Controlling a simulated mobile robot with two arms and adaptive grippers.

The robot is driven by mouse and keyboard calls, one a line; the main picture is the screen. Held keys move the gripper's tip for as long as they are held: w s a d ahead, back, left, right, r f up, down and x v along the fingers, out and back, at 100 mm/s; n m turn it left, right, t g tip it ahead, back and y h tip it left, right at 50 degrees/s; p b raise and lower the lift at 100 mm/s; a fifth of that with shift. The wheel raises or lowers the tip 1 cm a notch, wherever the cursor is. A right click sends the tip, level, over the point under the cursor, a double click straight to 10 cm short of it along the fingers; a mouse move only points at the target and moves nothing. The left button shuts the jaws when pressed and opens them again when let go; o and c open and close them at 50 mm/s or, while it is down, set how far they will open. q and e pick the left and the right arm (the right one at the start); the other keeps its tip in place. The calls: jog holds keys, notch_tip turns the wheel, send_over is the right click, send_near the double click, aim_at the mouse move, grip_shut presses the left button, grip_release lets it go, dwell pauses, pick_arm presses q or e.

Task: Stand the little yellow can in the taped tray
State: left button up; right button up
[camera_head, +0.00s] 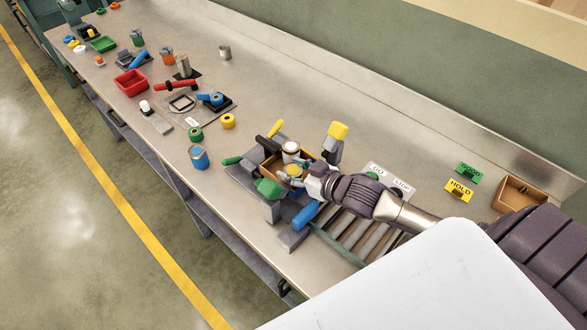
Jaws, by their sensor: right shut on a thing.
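My right gripper (299,178) reaches in from the right and is shut on the little yellow can (293,169). Mostly its yellow top shows; the fingers hide much of its side. The can is at the near right part of a brown tray (269,165) in the fixture on the bench. I cannot tell whether the can touches the tray floor. A white-topped can (290,149) stands just behind it. Tape on the tray is too small to make out. My left gripper is not in view.
A grey post with a yellow top (338,131), a green clamp part (268,188) and a blue cylinder (305,215) crowd the tray. Rollers (362,235) lie to the right. Another brown tray (519,194) is far right. A blue can (199,157) stands near the bench's front edge.

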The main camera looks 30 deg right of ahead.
jog(key=o, duration=0.8)
jog(key=shift+f, duration=0.1)
jog(key=shift+o, duration=0.9)
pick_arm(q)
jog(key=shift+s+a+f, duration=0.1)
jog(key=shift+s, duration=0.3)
pick_arm(e)
jog(key=shift+r, duration=0.2)
jog(key=shift+s+d, duration=0.15)
jog(key=shift+s, duration=0.2)
pick_arm(q)
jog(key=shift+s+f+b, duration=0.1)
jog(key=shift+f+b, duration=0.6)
jog(key=shift+b, duration=0.05)
pick_arm(e)
jog(key=v, duration=1.1)
jog(key=shift+r, duration=0.15)
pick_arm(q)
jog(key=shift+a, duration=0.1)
